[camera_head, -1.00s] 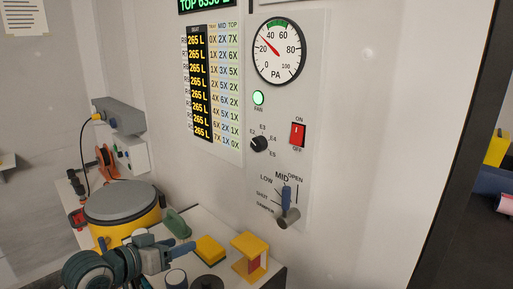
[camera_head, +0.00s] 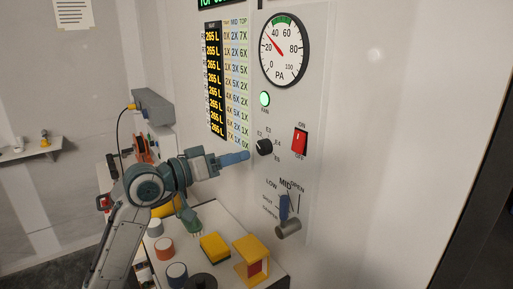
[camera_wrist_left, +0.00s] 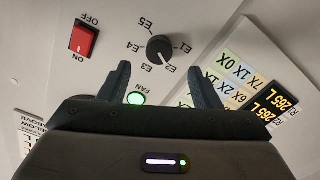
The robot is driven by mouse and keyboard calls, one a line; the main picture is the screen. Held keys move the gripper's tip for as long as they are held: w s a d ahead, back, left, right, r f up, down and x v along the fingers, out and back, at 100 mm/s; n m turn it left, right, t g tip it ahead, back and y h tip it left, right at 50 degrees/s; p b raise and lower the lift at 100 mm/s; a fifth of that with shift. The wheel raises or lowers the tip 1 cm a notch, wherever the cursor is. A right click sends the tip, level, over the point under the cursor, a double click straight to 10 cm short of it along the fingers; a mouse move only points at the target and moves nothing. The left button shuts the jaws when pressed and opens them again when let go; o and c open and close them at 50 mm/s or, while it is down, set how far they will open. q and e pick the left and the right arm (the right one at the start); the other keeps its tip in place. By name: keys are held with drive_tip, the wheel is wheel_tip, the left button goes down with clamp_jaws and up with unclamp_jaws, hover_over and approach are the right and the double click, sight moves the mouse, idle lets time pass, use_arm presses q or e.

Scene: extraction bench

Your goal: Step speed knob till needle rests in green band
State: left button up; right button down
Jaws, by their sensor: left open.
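The black speed knob (camera_head: 264,147) is on the white wall panel, ringed by labels E1 to E5; its pale mark appears to point toward E2. In the left wrist view the knob (camera_wrist_left: 160,48) lies beyond and between my fingertips. The round PA gauge (camera_head: 285,48) is above it. Its red needle points up-left, between 20 and 40, short of the green band (camera_head: 281,21) at the top. My left gripper (camera_head: 247,156) is open and empty, just left of the knob in the head view, with a visible gap in the wrist view. My right gripper is not in view.
A red ON/OFF switch (camera_head: 300,141) is right of the knob, and a lit green FAN lamp (camera_head: 265,99) above it. A blue damper lever (camera_head: 284,206) is below. The bench holds a yellow block (camera_head: 214,247) and a yellow stand (camera_head: 252,262).

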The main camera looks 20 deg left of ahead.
sight(260, 150)
use_arm(q)
drive_tip(key=p+x, duration=0.1)
drive_tip(key=x, duration=0.2)
drive_tip(key=shift+w+d+r, duration=0.15)
drive_tip(key=shift+d+r, duration=0.05)
drive_tip(key=p+x, duration=0.1)
drive_tip(key=x, duration=0.1)
drive_tip(key=shift+w+d+f, duration=0.1)
drive_tip(key=shift+w+d, duration=0.05)
drive_tip(key=shift+w, duration=0.1)
drive_tip(key=shift+w+d, duration=0.25)
drive_tip(key=shift+f, duration=0.1)
drive_tip(key=c, duration=1)
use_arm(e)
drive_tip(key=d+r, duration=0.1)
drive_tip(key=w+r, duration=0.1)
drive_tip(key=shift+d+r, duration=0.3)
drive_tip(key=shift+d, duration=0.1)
